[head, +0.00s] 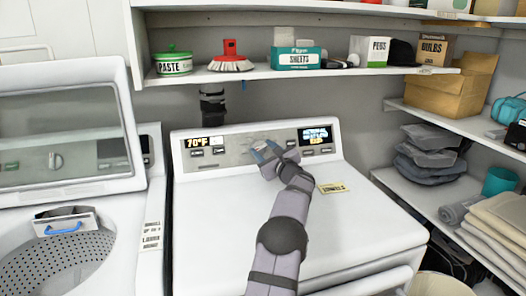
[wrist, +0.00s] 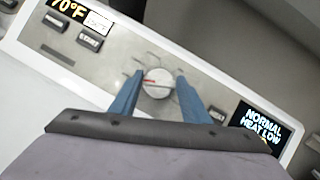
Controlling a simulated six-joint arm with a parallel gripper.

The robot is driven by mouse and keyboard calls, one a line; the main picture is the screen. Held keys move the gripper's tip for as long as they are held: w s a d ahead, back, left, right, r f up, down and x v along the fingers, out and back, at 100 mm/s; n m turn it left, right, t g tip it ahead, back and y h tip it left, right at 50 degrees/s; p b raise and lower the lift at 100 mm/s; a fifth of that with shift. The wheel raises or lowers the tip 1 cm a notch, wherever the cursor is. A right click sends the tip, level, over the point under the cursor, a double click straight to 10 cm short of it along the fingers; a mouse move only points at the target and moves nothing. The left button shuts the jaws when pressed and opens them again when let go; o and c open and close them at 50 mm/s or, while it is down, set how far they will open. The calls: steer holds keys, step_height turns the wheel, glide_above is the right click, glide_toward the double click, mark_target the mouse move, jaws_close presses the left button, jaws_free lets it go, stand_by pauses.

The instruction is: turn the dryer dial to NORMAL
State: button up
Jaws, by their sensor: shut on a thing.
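The dryer (head: 245,215) is white, with a grey control panel (head: 225,152) at its back. Its round white dial (wrist: 158,88) has a red mark pointing left in the wrist view, toward small labels too blurred to read. My gripper (wrist: 159,76) has one blue finger on each side of the dial and is shut on it. In the head view my gripper (head: 266,155) is at the panel's middle and hides the dial. The dark display (wrist: 263,132) right of the dial reads "NORMAL HEAT LOW" in the wrist view.
Another display (wrist: 68,9) reads 70°F, with buttons below it. A yellow note (head: 333,187) lies on the dryer top. A washer (head: 150,210) with raised lid stands left. A loaded shelf (head: 210,77) hangs above, and side shelves (head: 405,195) stand right.

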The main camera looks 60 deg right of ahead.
steer(key=shift+n, duration=0.3)
steer(key=o, duration=1)
steer(key=shift+o, duration=0.2)
steer(key=shift+b+v, duration=0.7)
steer(key=shift+v, duration=0.5)
steer(key=shift+b+v, duration=0.8)
steer(key=shift+v, duration=1.7)
steer(key=shift+r, duration=0.1)
